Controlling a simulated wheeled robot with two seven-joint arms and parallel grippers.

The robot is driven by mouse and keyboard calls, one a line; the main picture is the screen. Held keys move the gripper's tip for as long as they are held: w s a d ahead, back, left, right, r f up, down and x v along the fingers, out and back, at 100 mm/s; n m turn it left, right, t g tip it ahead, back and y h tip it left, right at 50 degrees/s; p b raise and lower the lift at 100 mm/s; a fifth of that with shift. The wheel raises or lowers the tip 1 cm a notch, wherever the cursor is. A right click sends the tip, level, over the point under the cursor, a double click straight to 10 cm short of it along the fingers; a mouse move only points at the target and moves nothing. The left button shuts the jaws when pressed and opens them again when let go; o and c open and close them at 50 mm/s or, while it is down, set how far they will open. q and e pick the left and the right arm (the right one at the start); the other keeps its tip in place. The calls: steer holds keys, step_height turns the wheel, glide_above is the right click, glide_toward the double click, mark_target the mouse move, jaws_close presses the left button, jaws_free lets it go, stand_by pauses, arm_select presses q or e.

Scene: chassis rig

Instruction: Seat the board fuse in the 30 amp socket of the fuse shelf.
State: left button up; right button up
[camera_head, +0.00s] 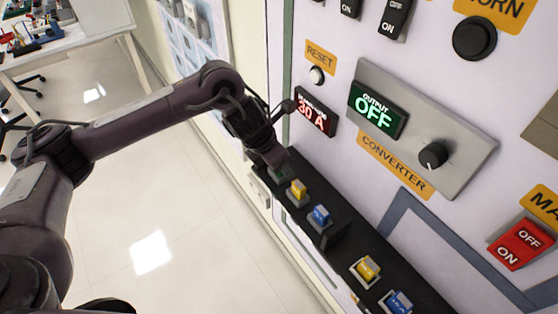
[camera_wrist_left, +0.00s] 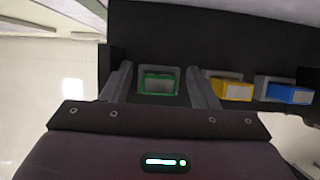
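The fuse shelf (camera_head: 335,240) is a long dark ledge on the panel, bearing a row of coloured pieces. A green-edged piece (camera_wrist_left: 158,83) sits in a pale frame at its far end. I cannot tell whether it is the board fuse seated there or a bare socket. My left gripper (camera_wrist_left: 157,70) is open, with one finger on each side of the green piece and visible gaps between. In the head view my left gripper (camera_head: 272,158) is at the far end of the shelf, mostly covering that spot. My right gripper is not in view.
Beside the green piece are a yellow fuse (camera_head: 298,189) and a blue fuse (camera_head: 320,214). Another yellow fuse (camera_head: 367,268) and blue fuse (camera_head: 398,302) are nearer. A red display (camera_head: 314,112) reads 30 A. The converter display (camera_head: 377,110) reads OFF. Open floor lies left.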

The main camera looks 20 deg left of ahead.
arm_select(q)
steer(key=shift+a+r, duration=0.1)
steer(key=shift+r, duration=0.15)
steer(key=v, duration=0.7)
steer(key=shift+s, duration=0.25)
